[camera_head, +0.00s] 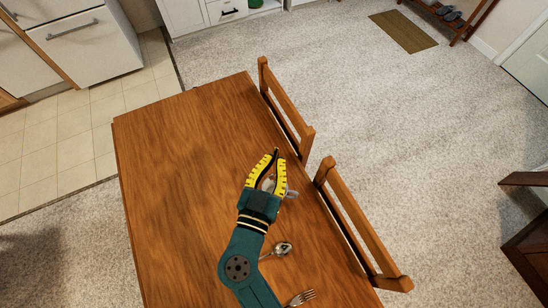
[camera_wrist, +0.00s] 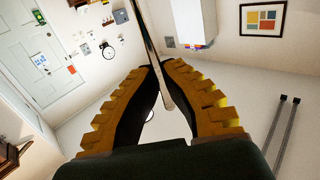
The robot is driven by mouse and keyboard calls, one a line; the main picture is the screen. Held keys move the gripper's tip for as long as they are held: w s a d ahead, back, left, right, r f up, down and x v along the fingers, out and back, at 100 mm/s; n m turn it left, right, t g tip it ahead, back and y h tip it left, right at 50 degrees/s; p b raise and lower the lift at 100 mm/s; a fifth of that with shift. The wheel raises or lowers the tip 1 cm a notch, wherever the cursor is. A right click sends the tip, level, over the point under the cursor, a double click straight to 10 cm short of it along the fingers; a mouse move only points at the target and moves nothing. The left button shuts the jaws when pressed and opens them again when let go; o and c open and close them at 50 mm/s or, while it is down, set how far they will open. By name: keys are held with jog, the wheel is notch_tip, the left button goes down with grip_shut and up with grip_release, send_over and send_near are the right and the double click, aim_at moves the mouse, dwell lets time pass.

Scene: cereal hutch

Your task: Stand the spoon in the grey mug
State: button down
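My gripper (camera_head: 272,160), with yellow ribbed fingers and dark inner faces, is over the table's right part. In the wrist view its fingertips (camera_wrist: 158,66) are close together. A thin bar (camera_wrist: 165,88) shows in the gap between them; I cannot tell what it is or whether it is gripped. A metal spoon (camera_head: 283,248) lies on the table beside my forearm, its handle partly hidden by the arm. A grey thing (camera_head: 292,194), possibly the grey mug, shows just right of my gripper and is mostly hidden by it.
The wooden table (camera_head: 180,150) is clear on its left and far parts. A fork (camera_head: 300,298) lies near the bottom edge. Two wooden chairs (camera_head: 287,105) (camera_head: 360,225) stand along the right edge. The wrist view faces the walls, with a door (camera_wrist: 38,60) and a picture (camera_wrist: 263,19).

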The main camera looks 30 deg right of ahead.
notch_tip(320, 180, down, 3)
jog(key=shift+f+b, duration=0.2)
jog(key=shift+b, duration=0.6)
notch_tip(320, 180, down, 7)
jog(key=b, duration=0.8)
jog(key=shift+r, duration=0.2)
jog(key=c, duration=1.2)
grip_release()
jog(key=shift+o, duration=0.2)
send_near(274, 179)
jog(key=shift+s+a+r, duration=0.3)
jog(key=shift+s+a, duration=0.4)
jog(key=shift+s, duration=0.15)
